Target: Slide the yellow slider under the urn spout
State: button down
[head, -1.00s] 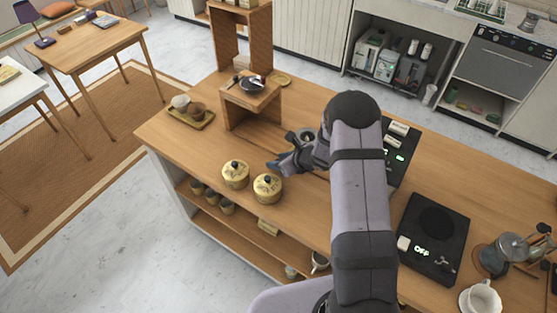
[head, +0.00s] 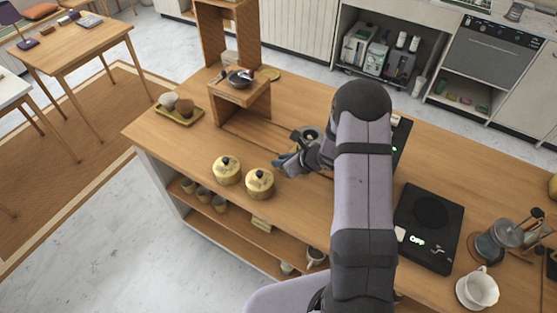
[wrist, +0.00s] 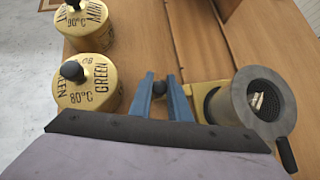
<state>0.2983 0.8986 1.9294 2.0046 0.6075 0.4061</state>
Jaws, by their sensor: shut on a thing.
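The yellow slider (wrist: 200,95) shows in the wrist view as a flat yellow plate. A grey metal cup (wrist: 252,103) with a dark mesh inside and a black handle stands on or over it. My gripper (wrist: 160,88) has its blue fingers closed around a small black knob beside the slider's left end. In the head view my gripper (head: 284,164) is low over the counter, with the cup (head: 309,134) just behind it. My arm hides most of the slider there. I cannot make out an urn spout in either view.
Two yellow tea canisters (head: 227,170) (head: 260,183) stand close left of my gripper. A wooden stand (head: 222,108) with a dark bowl on top is behind left, with long grooves in the counter leading from it.

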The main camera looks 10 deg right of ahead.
jog(key=c, duration=1.7)
grip_release()
jog(key=shift+o, duration=0.2)
jog(key=b+v, duration=0.2)
jog(key=v, duration=0.5)
jog(key=shift+s+d+r, duration=0.1)
